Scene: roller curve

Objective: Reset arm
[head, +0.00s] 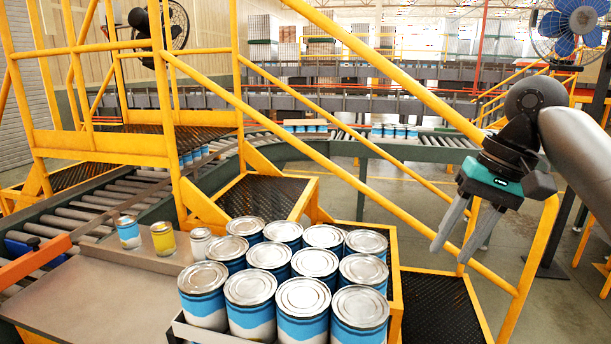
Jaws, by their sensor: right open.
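My right gripper (466,238) hangs in the air at the right side of the head view. Its two grey fingers point down and stand apart, with nothing between them. It is to the right of a group of blue and white cans (303,298) with silver lids, apart from them. Its arm comes in from the right edge. My left gripper is not in the head view.
Several cans stand close together in a tray (215,333). Three smaller containers, one yellow (163,240), stand on the grey work surface (90,290). Yellow railings (330,140) and steps cross the view near my right arm. A curved roller conveyor (75,215) runs behind.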

